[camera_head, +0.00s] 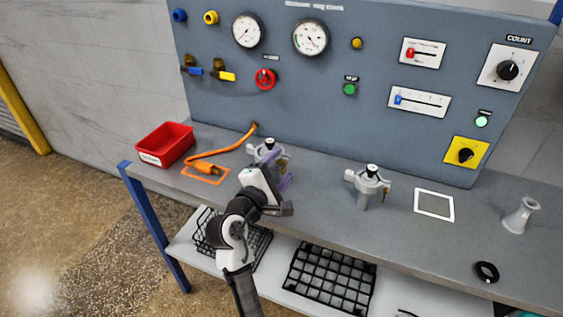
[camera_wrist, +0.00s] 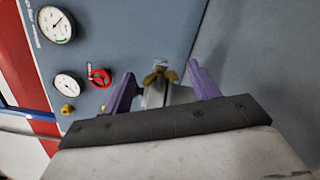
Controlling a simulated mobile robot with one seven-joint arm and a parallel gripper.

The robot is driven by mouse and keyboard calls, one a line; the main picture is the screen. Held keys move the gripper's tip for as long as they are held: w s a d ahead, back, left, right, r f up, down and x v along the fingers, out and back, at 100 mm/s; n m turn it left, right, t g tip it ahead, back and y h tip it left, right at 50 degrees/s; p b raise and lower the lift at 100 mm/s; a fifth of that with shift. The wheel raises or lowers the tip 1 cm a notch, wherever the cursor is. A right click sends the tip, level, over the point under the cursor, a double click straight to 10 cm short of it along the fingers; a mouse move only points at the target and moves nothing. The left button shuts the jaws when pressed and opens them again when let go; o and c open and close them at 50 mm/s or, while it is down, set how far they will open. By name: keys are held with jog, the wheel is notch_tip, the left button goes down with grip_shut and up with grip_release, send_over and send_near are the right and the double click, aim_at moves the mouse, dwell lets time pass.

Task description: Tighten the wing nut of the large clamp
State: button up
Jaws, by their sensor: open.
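Two grey clamps stand on the bench; one clamp (camera_head: 267,151) is partly hidden behind my gripper, and the other clamp (camera_head: 368,182) stands to its right. I cannot surely tell which is the large one. My gripper (camera_head: 277,170) is at the left clamp, with purple fingers open. In the wrist view my gripper (camera_wrist: 161,72) has its fingers apart on either side of a brass wing nut (camera_wrist: 160,75) on a grey clamp body (camera_wrist: 168,95). Gaps show on both sides; I see no contact. The right clamp has a brass wing nut (camera_head: 387,193) too.
A red bin (camera_head: 165,144) and an orange cable with a connector (camera_head: 208,168) lie left of the clamp. The gauge panel (camera_head: 310,110) rises behind. A white-outlined square (camera_head: 434,204), a grey flanged fitting (camera_head: 521,214) and a black ring (camera_head: 487,271) are at right.

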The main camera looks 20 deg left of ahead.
jog(key=shift+w+d, duration=0.1)
jog(key=shift+w, duration=0.5)
jog(key=c, duration=1)
jog(key=m, duration=0.5)
jog(key=shift+b, duration=0.35)
jog(key=o, duration=1)
